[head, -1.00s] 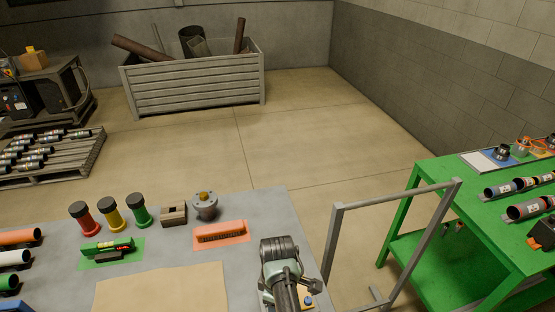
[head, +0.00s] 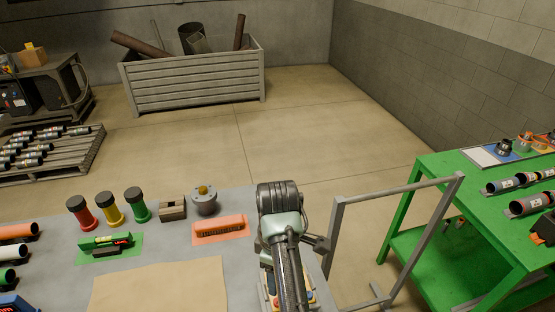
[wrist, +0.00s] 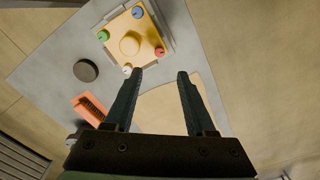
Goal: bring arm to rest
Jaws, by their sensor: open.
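My gripper (wrist: 160,76) shows in the wrist view with its two dark fingers apart and nothing between them. It is above the grey table (wrist: 50,70). In the head view my arm rises at the table's right edge and hides the gripper's fingers. In the wrist view a yellow block with colored knobs (wrist: 131,43) lies beyond the fingertips, and a dark round disc (wrist: 86,70) is left of it.
Red (head: 79,212), yellow (head: 111,209) and green (head: 137,205) cylinders stand on the table, left of a brown block (head: 173,208) and a grey pot (head: 204,200). A grey metal frame (head: 395,190) stands close right of my arm, before a green bench (head: 430,240). Open floor lies behind.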

